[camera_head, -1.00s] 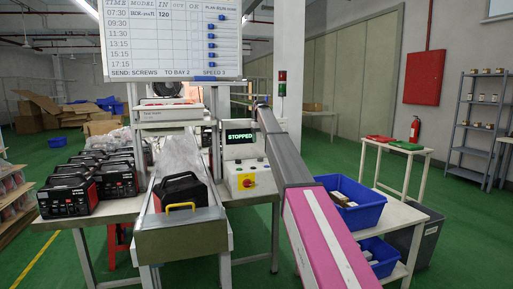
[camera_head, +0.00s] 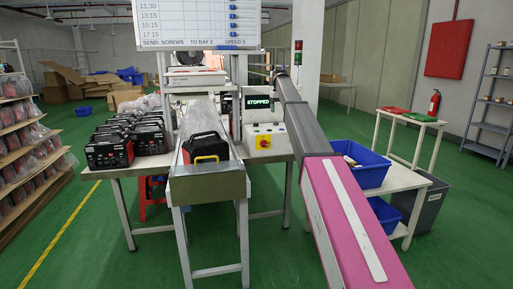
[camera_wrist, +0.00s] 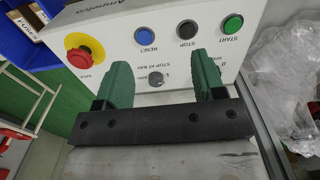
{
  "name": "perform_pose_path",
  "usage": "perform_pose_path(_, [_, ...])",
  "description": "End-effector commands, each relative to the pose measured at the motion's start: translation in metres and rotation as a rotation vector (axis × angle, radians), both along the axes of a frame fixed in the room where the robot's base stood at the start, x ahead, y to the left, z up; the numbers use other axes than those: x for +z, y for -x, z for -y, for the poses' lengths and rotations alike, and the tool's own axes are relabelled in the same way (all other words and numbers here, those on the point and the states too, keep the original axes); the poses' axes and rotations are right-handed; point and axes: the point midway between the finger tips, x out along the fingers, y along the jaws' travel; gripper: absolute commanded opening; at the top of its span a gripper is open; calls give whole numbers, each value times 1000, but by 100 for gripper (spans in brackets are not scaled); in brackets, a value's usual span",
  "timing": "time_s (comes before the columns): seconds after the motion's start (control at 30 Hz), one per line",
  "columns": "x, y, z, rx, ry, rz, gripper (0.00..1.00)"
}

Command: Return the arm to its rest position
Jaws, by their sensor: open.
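My gripper (camera_wrist: 163,78) is open and empty, its two green fingers spread apart in the wrist view. They are in front of the white control box (camera_wrist: 282,12), which appears upside down there. A red emergency stop (camera_wrist: 84,56) on yellow is to the left, with blue, black and green buttons above. My arm (camera_head: 345,215), pink and grey, stretches from the lower right towards the box in the head view. The gripper cannot be made out in the head view. The screen (camera_head: 258,102) above the box reads STOPPED.
A conveyor (camera_head: 208,185) with a black-and-red unit (camera_head: 205,149) stands left of my arm. Several similar units (camera_head: 110,152) sit on a table. Blue bins (camera_head: 362,166) stand close right of my arm. Shelves (camera_head: 25,140) line the left. Green floor (camera_head: 90,245) is clear at front left.

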Motion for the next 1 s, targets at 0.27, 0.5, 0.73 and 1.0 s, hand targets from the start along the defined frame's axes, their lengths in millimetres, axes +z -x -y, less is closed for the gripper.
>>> perform_pose_path(0.27, [-30, 18, 4, -9, 0, -1, 63])
perform_pose_path(0.5, [-74, 44, 9, -23, 0, -1, 63])
perform_pose_path(0.73, [-138, 90, 17, -47, 0, -1, 63])
perform_pose_path(1.0, [-261, 202, 34, -97, 0, -3, 63])
